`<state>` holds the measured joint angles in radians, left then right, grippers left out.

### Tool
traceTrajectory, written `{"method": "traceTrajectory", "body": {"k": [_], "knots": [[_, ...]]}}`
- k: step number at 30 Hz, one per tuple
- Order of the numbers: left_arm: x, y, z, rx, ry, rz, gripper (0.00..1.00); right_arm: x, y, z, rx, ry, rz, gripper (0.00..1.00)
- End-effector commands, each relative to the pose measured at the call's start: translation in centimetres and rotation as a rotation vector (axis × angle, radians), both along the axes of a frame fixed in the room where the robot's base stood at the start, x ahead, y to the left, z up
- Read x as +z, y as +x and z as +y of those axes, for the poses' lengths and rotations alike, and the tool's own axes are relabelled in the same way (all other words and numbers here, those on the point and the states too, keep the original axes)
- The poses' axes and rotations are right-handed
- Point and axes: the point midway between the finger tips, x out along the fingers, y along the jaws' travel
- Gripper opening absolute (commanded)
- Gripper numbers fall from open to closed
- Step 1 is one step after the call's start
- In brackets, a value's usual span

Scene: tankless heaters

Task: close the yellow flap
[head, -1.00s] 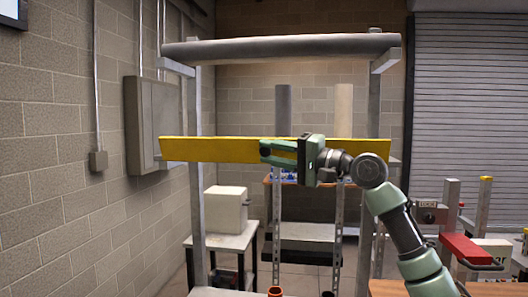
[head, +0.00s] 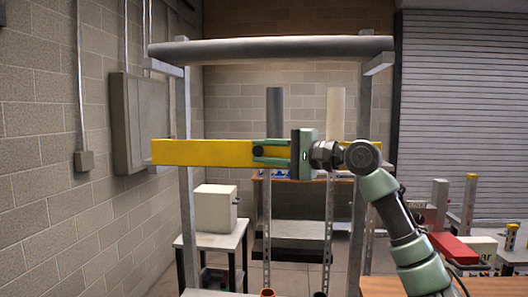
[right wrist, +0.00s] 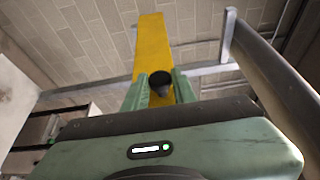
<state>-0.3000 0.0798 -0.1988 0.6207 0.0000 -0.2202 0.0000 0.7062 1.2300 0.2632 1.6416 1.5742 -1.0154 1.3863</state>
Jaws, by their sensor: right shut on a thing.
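The yellow flap (head: 200,152) is a long, flat strip spanning the metal frame between its two posts, below the grey top roller. It looks roughly level and shows its broad face in the head view. My right gripper (head: 262,152) is at the middle of the flap, reaching in from the right. In the right wrist view, its green fingers (right wrist: 160,90) are on either side of a dark round knob (right wrist: 160,80) on the yellow flap (right wrist: 152,40), shut on it. The gripper covers part of the flap. My left gripper is not in view.
The grey roller (head: 270,48) runs across the frame top, above my gripper. A white box (head: 213,208) stands on a small table behind the left post. A grey wall cabinet (head: 140,123) is at left. A red-topped item (head: 452,248) is at lower right.

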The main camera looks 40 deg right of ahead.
Motion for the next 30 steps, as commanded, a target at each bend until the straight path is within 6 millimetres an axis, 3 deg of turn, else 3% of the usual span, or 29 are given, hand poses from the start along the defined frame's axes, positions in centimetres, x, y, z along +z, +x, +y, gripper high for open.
{"method": "traceTrajectory", "body": {"k": [2, 3, 5, 17, 24, 30], "knots": [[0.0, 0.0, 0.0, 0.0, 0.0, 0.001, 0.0, 0.1, 0.0, 0.0, 0.0, 0.002, -0.004, 0.0], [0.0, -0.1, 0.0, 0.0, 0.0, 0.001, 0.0, 0.1, 0.0, 0.0, 0.0, 0.002, -0.004, 0.32], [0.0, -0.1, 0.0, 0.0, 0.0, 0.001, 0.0, 0.1, 0.0, 0.0, 0.0, 0.002, -0.004, 0.47], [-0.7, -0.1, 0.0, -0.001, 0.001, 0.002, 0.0, -0.2, -0.6, -0.2, -0.001, 0.0, -0.004, 0.47], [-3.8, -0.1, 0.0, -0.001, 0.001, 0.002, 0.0, -0.5, -4.3, -1.3, -0.002, -0.001, -0.004, 0.47], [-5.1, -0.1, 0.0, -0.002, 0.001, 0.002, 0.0, -0.2, -6.9, -2.0, -0.001, 0.001, -0.004, 0.47]]}}
